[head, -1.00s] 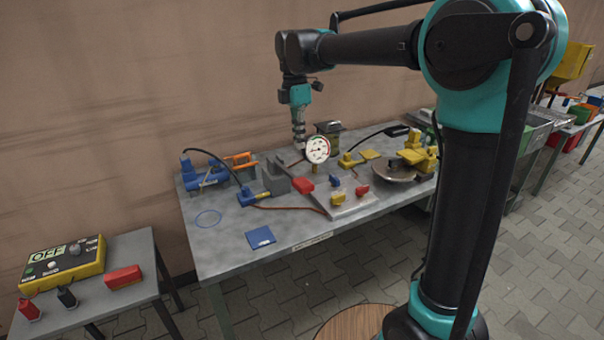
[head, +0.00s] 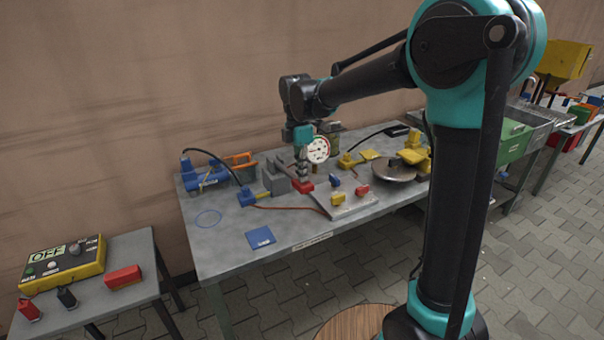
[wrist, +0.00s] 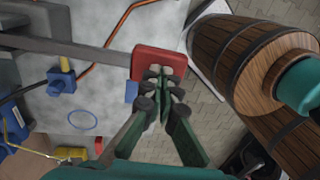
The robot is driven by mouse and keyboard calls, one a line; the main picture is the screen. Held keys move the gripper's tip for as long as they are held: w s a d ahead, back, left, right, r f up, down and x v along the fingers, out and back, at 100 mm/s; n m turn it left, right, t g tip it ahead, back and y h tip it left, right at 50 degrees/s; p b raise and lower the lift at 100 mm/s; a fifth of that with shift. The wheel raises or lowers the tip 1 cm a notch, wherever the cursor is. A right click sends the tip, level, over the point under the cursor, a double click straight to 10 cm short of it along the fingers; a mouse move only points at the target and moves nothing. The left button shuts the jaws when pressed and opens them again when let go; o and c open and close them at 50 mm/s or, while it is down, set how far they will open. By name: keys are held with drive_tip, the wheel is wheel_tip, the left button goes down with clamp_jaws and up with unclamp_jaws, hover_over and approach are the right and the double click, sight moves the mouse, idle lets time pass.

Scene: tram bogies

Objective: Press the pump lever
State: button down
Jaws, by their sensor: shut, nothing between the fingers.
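The pump lever is a grey bar with a red pad (head: 306,189) at its end; it stands out from a grey pump block (head: 277,179) on the metal bench. In the wrist view, the red pad (wrist: 146,62) fills the upper middle, with the grey bar (wrist: 60,44) running left. My gripper (head: 304,183) is shut and empty, pointing down at the pad. In the wrist view, the fingertips of my gripper (wrist: 160,73) lie over the pad's lower right part, on it or just above it; I cannot tell which. They hide part of the pad.
A round gauge (head: 318,149) stands close behind my gripper. A blue fitting (head: 246,197) and an orange-red hose (head: 285,208) lie in front of the pump. A grey plate (head: 345,206) with coloured handles is at right. The bench's front left (head: 215,245) is mostly clear.

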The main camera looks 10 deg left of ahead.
drive_tip(key=shift+f, duration=0.1)
drive_tip(key=shift+s+d+f+t, duration=0.2)
drive_tip(key=shift+f+t, duration=0.1)
drive_tip(key=shift+f, duration=0.25)
drive_tip(key=f+t+y, duration=0.1)
drive_tip(key=f, duration=0.2)
drive_tip(key=f+t+y, duration=0.1)
drive_tip(key=f, duration=0.2)
drive_tip(key=f+t+y, duration=0.1)
drive_tip(key=f+t, duration=0.1)
drive_tip(key=f, duration=0.1)
drive_tip(key=shift+s+d+f, duration=0.15)
drive_tip(key=shift+s+f, duration=0.2)
drive_tip(key=shift+f, duration=0.05)
